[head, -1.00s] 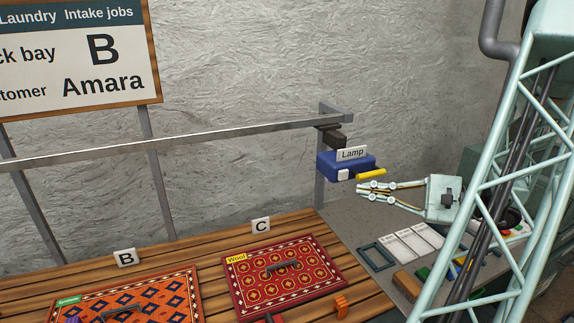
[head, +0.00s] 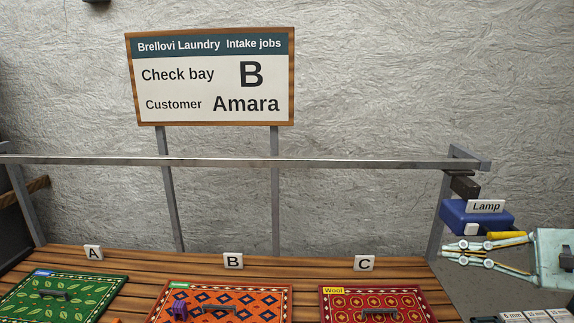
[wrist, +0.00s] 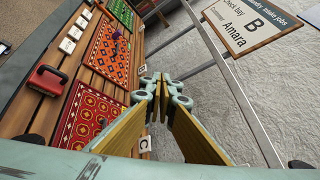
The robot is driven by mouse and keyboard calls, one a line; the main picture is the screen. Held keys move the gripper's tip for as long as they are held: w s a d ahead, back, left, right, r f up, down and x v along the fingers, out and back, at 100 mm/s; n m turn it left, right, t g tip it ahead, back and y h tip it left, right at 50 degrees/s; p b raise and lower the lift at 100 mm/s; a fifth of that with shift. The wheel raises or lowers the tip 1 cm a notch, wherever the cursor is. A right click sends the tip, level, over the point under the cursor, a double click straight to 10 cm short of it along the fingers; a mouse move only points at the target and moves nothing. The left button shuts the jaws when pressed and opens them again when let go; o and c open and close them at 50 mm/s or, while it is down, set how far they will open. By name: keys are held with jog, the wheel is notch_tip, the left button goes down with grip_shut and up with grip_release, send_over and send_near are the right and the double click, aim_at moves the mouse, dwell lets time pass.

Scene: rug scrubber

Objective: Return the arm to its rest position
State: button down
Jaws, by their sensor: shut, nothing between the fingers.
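My gripper (head: 446,252) is at the right of the head view, just below and in front of the blue lamp (head: 470,214). The lamp has a yellow handle and a "Lamp" tag. The wrist view shows my gripper (wrist: 160,80) with its fingers together and nothing between them. Beyond the fingers in that view are the slatted bench and the job board. I cannot tell how far the fingers are from the lamp.
A green rug (head: 75,297), an orange rug (head: 255,299) and a red rug (head: 400,300) lie on the slatted bench at bays A, B and C. A metal rail (head: 220,162) runs behind. The job board (head: 210,76) reads bay B, Amara.

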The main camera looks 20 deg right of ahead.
jog(key=s+a+f+n+g+h+b, duration=0.1)
jog(key=a+n+g, duration=0.45)
jog(key=a, duration=0.85)
jog(key=s+a+f+n+g+h+b, duration=0.15)
jog(key=a+n+g, duration=0.45)
jog(key=a, duration=0.8)
jog(key=s+a+r+n+t+h+b, duration=0.3)
jog(key=s+a+r+n+h+b, duration=0.1)
jog(key=s+a+n+h, duration=0.3)
jog(key=shift+s+a+r+b, duration=0.35)
jog(key=shift+s+a+b, duration=0.25)
jog(key=shift+s, duration=0.6)
jog(key=shift+t, duration=0.25)
dwell(0.7)
